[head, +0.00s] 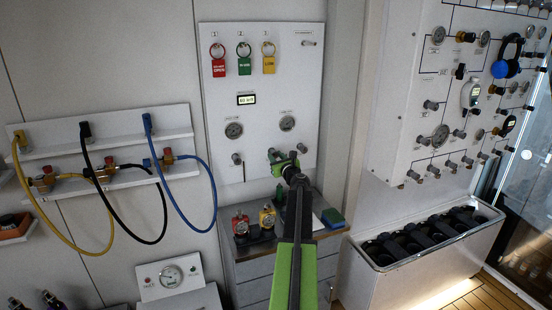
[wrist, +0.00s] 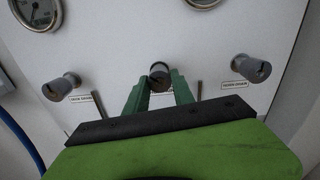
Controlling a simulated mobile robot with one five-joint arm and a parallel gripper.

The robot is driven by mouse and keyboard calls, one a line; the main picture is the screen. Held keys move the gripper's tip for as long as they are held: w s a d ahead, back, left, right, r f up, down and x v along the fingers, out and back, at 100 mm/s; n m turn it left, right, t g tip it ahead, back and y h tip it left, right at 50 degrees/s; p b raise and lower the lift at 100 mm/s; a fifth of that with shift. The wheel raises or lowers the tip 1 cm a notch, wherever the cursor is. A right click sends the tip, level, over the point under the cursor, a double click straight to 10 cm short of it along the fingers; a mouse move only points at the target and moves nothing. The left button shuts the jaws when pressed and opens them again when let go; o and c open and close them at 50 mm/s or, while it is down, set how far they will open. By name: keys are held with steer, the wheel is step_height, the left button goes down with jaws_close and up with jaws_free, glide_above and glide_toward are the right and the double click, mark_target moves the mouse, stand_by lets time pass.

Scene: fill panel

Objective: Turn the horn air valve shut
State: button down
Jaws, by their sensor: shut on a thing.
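A white wall panel (head: 217,110) carries a row of small grey valve knobs along its lower part. In the wrist view the middle knob (wrist: 159,72) is dark-ended and sits between the green fingers of my gripper (wrist: 159,86), which is shut on it. My gripper (head: 283,160) also shows in the head view at the panel's lower right, where it largely hides the middle knob. A left knob (wrist: 62,87) and a right knob (wrist: 251,68) stand clear on either side. The labels are too small to read surely, so I cannot tell which is the horn air valve.
Two round gauges, left (head: 233,130) and right (head: 287,123), sit above the knobs. Red, green and yellow tags (head: 243,66) hang higher up. A drawer cabinet (head: 255,272) stands below. Coloured hoses (head: 201,203) hang at left, and a larger valve panel (head: 400,120) is at right.

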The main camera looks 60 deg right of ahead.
steer(key=m, duration=0.5)
steer(key=shift+m, duration=0.3)
steer(key=m, duration=0.4)
steer(key=shift+w+a+m, duration=0.1)
steer(key=shift+m, duration=0.3)
steer(key=c, duration=1.1)
jaws_free()
steer(key=v, duration=1.7)
steer(key=shift+a+r, duration=0.1)
steer(key=shift+a, duration=0.1)
